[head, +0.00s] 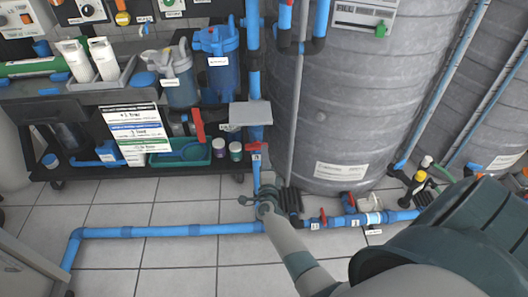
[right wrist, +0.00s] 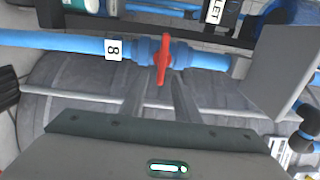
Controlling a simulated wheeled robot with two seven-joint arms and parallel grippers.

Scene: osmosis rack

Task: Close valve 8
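Valve 8 has a red handle (right wrist: 163,60) on a blue pipe, with a white "8" label (right wrist: 114,47) beside it in the right wrist view. The handle lies across the pipe. In the head view, a red handle (head: 254,146) sits crosswise on the vertical blue pipe above a small white label. My right gripper (head: 268,192) is just below it in the head view. In the right wrist view my right gripper (right wrist: 158,82) is open, its two fingers pointing at the valve, with the handle's near end between the tips. Contact cannot be told. My left gripper is not in view.
A grey box (head: 250,113) is mounted close above the valve. A large grey tank (head: 350,100) stands to the right. Other red-handled valves (head: 322,216) sit on the low blue pipe (head: 185,231). A dark rack with filter housings stands at the left.

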